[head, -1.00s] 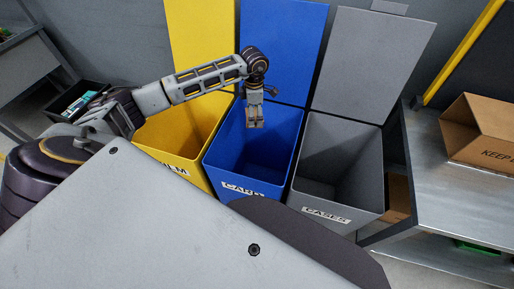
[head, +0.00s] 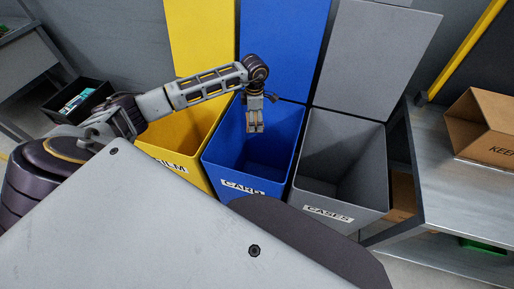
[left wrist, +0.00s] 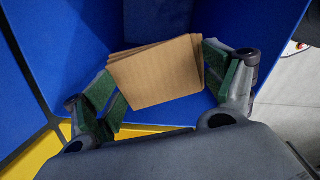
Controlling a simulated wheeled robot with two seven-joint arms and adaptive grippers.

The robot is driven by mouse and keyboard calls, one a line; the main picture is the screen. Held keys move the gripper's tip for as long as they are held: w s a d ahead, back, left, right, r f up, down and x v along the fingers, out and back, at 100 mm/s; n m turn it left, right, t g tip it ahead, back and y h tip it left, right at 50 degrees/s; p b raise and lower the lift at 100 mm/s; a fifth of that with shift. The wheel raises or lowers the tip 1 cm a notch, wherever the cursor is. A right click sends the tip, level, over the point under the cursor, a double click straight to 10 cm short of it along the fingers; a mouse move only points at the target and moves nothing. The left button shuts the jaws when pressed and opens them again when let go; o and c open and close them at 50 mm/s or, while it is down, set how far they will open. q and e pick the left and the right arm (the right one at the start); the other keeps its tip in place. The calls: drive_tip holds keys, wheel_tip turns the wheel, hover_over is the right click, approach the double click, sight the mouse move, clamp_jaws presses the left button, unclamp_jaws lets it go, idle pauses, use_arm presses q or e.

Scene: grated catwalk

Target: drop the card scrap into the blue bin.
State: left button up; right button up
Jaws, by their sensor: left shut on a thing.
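The blue bin (head: 232,176) stands open between two other bins, with its lid raised behind it and a label reading CARD on its front. My left gripper (head: 255,127) hangs pointing down over the opening of the blue bin. In the left wrist view, its green-padded fingers (left wrist: 162,85) are shut on the card scrap (left wrist: 160,75), a brown stack of flat sheets. Blue bin walls (left wrist: 70,45) surround the scrap there. In the head view the scrap is too small to tell from the fingertips. My right gripper is not in view.
A yellow bin (head: 178,144) labelled FILM stands left of the blue one, and a grey bin (head: 320,196) labelled CASES stands right. A metal bench (head: 460,195) with a cardboard box (head: 485,130) is at the right. A dark tray (head: 75,102) sits at the far left.

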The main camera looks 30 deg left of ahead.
use_arm(q)
drive_tip(key=shift+f, duration=0.4)
drive_tip(key=o, duration=0.7)
drive_tip(key=shift+r, duration=6.05)
